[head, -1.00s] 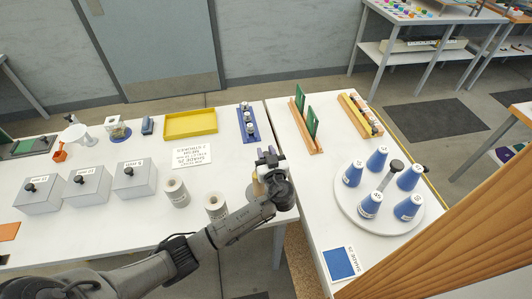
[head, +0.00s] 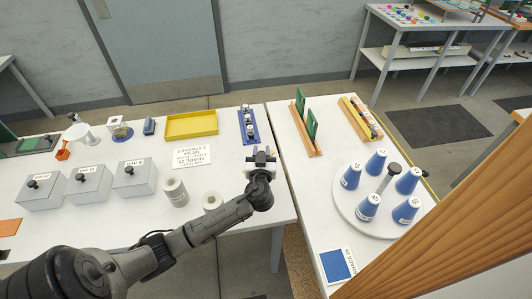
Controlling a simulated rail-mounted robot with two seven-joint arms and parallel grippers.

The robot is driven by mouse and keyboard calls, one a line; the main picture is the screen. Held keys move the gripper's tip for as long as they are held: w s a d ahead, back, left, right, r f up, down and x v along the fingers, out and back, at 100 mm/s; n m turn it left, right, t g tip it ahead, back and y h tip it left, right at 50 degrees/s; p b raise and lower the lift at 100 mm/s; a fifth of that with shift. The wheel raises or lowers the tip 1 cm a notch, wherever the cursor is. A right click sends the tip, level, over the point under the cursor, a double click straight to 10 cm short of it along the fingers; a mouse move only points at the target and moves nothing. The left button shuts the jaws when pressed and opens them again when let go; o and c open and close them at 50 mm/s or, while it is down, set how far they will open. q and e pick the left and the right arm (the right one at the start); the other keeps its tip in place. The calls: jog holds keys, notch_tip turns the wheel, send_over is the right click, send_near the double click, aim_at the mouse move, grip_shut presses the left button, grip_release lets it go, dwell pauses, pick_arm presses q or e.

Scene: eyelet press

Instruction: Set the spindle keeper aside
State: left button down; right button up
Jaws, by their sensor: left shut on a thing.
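My left gripper (head: 262,158) is over the right end of the long white table, just in front of the blue rack. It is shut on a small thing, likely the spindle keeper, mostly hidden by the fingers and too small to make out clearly. My right gripper is not in view. On the right table, a round white turntable (head: 349,213) carries several blue cones (head: 367,207) around a central post with a dark knob (head: 394,168).
A blue rack (head: 241,119) with small black-and-white pieces stands behind the gripper. A yellow tray (head: 190,125), a printed card (head: 192,153), pale rolls (head: 174,191) and grey boxes (head: 134,177) lie left. Green boards stand in a wooden rack (head: 303,130). A gap separates the tables.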

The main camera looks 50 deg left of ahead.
pick_arm(q)
jog(key=c, duration=0.9)
grip_release()
jog(key=shift+o, duration=0.2)
jog(key=b+v, duration=0.1)
jog(key=v, duration=1.3)
jog(key=shift+a, duration=0.1)
